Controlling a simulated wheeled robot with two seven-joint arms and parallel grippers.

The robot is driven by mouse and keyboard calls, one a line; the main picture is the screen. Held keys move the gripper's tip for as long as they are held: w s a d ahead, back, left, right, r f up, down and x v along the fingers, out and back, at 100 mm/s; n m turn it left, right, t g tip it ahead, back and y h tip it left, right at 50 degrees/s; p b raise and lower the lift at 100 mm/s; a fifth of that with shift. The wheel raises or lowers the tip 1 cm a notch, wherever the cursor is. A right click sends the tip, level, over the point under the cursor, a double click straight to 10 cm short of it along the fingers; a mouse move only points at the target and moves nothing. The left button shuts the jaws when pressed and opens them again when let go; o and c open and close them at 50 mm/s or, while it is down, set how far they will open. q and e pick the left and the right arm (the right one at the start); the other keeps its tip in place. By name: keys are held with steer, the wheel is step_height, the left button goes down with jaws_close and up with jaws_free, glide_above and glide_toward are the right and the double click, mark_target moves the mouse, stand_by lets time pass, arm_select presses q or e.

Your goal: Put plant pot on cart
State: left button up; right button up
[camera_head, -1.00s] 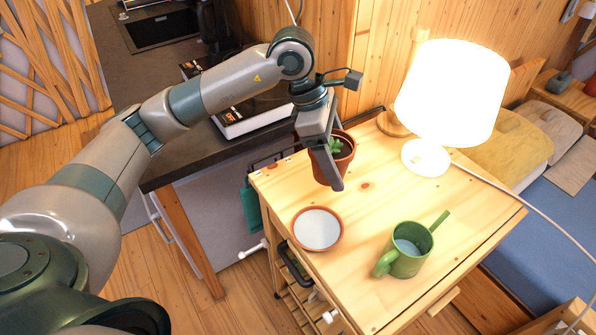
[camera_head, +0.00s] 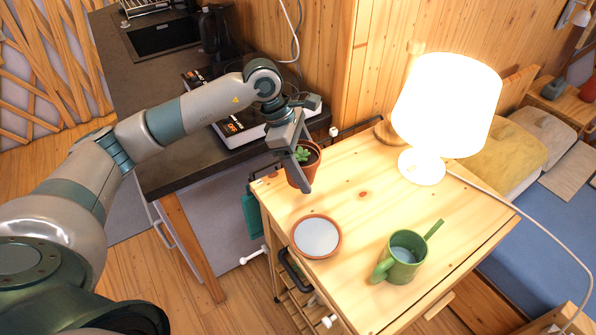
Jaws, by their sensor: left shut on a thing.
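The plant pot (camera_head: 311,172) is a small terracotta pot with a green succulent. It is at the back left corner of the wooden cart (camera_head: 350,195). My left gripper (camera_head: 302,178) is shut on the pot's rim from above, with one finger down the front of its outside wall. The finger partly hides the pot, and I cannot tell whether its base touches the cart top. My right gripper is not in view.
A terracotta saucer with a pale inside (camera_head: 317,237) and a green watering can (camera_head: 402,257) stand on the cart's front half. A lit lamp (camera_head: 446,105) stands at the back right. A dark counter (camera_head: 150,95) lies to the left. The cart's middle is clear.

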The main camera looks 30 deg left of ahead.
arm_select(q)
steer(key=shift+w+a+f+p, duration=0.2)
steer(key=shift+a+f, duration=0.1)
steer(key=shift+a, duration=0.25)
steer(key=shift+w+a+f+p, duration=0.15)
steer(key=shift+w+a+f, duration=0.1)
steer(key=shift+a, duration=0.25)
steer(key=shift+w+a+f, duration=0.1)
steer(key=shift+a+f, duration=0.2)
steer(key=shift+a, duration=0.1)
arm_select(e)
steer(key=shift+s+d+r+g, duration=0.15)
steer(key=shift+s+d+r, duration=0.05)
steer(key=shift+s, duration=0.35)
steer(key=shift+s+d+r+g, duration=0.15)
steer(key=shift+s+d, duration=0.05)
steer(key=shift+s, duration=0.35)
arm_select(q)
steer(key=shift+f, duration=0.1)
step_height(320, 180, down, 3)
steer(key=shift+f+p, duration=0.2)
steer(key=shift+p, duration=0.85)
steer(key=shift+f, duration=0.2)
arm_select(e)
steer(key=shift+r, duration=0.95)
arm_select(q)
steer(key=shift+f, duration=0.15)
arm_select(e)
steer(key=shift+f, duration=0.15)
